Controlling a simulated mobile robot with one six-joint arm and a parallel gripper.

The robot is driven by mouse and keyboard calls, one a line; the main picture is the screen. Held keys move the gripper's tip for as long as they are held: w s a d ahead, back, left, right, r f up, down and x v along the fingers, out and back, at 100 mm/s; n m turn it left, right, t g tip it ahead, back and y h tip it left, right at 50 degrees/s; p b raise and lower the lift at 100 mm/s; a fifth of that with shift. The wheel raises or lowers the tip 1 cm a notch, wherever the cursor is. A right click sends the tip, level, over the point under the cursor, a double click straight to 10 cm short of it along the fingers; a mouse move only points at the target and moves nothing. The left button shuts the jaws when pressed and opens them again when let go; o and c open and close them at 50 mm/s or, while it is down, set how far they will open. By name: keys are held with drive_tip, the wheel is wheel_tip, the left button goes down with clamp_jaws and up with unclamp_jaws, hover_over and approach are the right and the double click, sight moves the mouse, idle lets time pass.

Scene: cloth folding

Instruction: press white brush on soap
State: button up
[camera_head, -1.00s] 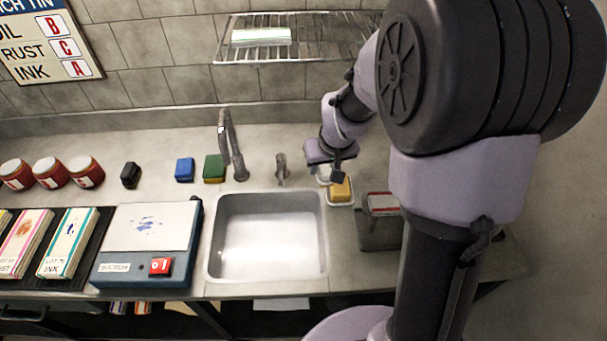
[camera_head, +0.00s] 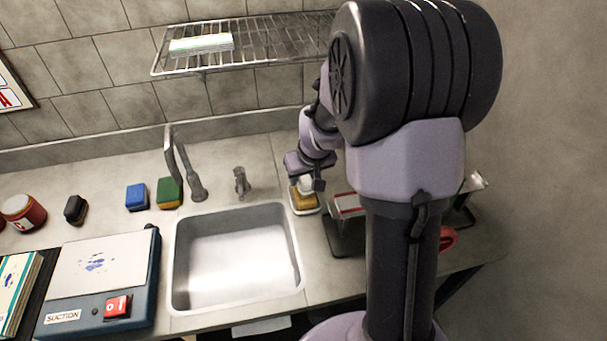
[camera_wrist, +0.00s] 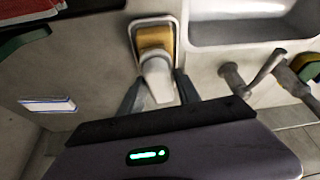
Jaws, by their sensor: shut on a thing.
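The soap (camera_head: 304,203) is a yellow-orange block in a small white dish (camera_head: 307,212) at the right rim of the sink. My gripper (camera_head: 306,186) is shut on the white brush (camera_head: 305,184) and holds it at the soap. In the wrist view my gripper (camera_wrist: 158,88) has a finger on each side of the white brush (camera_wrist: 157,78). The brush's far end overlaps the soap (camera_wrist: 155,39) in that view. Whether brush and soap touch is hard to tell.
The sink (camera_head: 235,258) lies left of the dish. A faucet (camera_head: 185,170) and a small tap (camera_head: 241,182) stand behind it. A grey holder with a red-and-white top (camera_head: 348,205) is close on the right. A blue sponge (camera_head: 136,197) and a green sponge (camera_head: 169,193) lie left.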

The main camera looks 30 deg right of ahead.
drive_tip(key=shift+s+f+b, duration=0.1)
drive_tip(key=shift+f+b, duration=0.4)
drive_tip(key=shift+b, duration=0.2)
idle(2.0)
drive_tip(key=shift+r, duration=0.1)
wheel_tip(320, 180, up, 7)
drive_tip(key=p, duration=0.5)
idle(0.4)
